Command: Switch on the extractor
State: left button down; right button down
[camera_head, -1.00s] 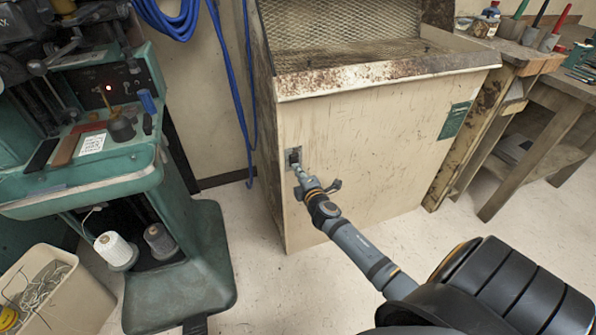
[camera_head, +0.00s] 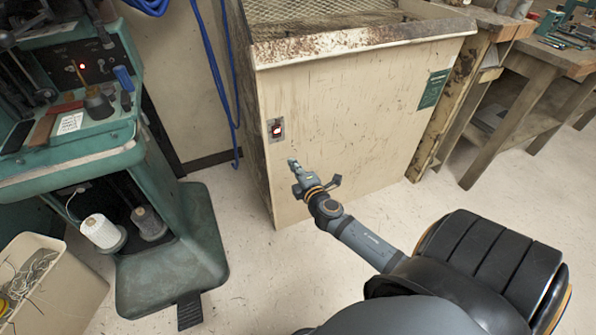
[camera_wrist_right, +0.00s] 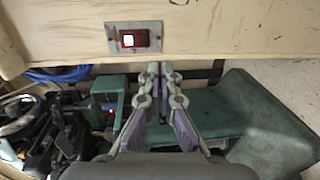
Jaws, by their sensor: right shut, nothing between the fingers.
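The extractor (camera_head: 340,130) is a beige, rust-edged cabinet with a mesh top in the middle of the head view. Its switch (camera_head: 276,129) sits on a small metal plate at the upper left of the front panel. The rocker shows red with a bright white lit part; it also shows in the right wrist view (camera_wrist_right: 128,40). My right gripper (camera_head: 293,163) is shut and empty, below and slightly right of the switch and apart from it. In the wrist view its fingertips (camera_wrist_right: 160,68) are together, under the switch plate. My left gripper is not in view.
A green stitching machine (camera_head: 80,150) with thread spools (camera_head: 103,232) and a foot pedal stands at the left. A beige bin (camera_head: 60,290) is at lower left. A wooden workbench (camera_head: 530,60) stands at the right. The floor before the extractor is clear.

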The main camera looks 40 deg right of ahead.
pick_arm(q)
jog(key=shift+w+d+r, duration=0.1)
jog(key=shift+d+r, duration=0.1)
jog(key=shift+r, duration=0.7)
pick_arm(e)
jog(key=shift+f+v, duration=0.15)
jog(key=shift+v, duration=0.55)
jog(key=shift+f+v, duration=0.1)
jog(key=shift+v, duration=0.65)
